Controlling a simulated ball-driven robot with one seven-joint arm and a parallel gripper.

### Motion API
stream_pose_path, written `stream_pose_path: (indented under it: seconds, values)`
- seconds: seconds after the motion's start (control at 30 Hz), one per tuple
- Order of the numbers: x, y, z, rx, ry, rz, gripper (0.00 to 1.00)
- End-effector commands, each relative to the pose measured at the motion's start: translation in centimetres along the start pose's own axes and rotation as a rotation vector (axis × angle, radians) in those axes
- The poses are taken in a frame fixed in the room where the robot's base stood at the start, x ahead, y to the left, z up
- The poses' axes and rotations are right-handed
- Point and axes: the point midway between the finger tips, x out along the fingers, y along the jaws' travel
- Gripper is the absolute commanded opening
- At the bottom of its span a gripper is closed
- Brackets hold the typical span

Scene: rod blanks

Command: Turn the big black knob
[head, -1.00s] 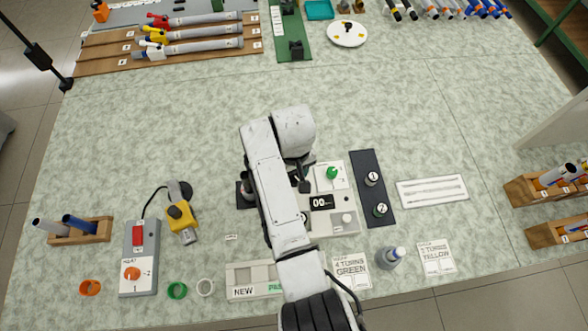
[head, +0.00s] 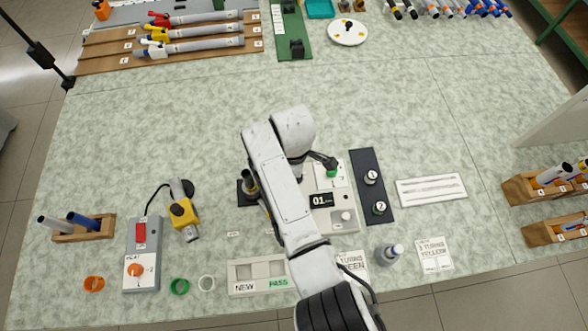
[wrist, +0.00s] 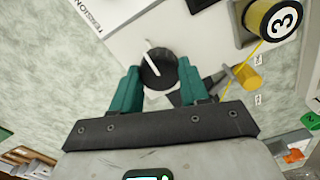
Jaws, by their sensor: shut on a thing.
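The big black knob (wrist: 160,75) shows in the wrist view as a round cap with a white pointer line, on a pale panel marked with a tension label. My gripper (wrist: 160,80) has one green finger on each side of the knob and is shut on it. The pointer line leans slightly to the upper left. In the head view my arm covers the knob and the fingers.
A spool marked 3 (wrist: 278,20) with a yellow strand stands close by the knob. In the head view a counter display (head: 320,200) reads 01, beside a dark strip (head: 372,190) with two numbered spools.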

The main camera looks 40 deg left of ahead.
Motion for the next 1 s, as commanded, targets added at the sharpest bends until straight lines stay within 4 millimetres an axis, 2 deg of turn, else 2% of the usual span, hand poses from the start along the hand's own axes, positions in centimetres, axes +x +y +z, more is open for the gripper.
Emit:
stream_pose_path:
  seconds: [0.43,1.0]
  values:
    - [-0.16,0.12,-0.03,-0.270,0.002,0.004,0.14]
    - [-0.17,0.10,-0.07,-0.329,0.002,0.004,0.14]
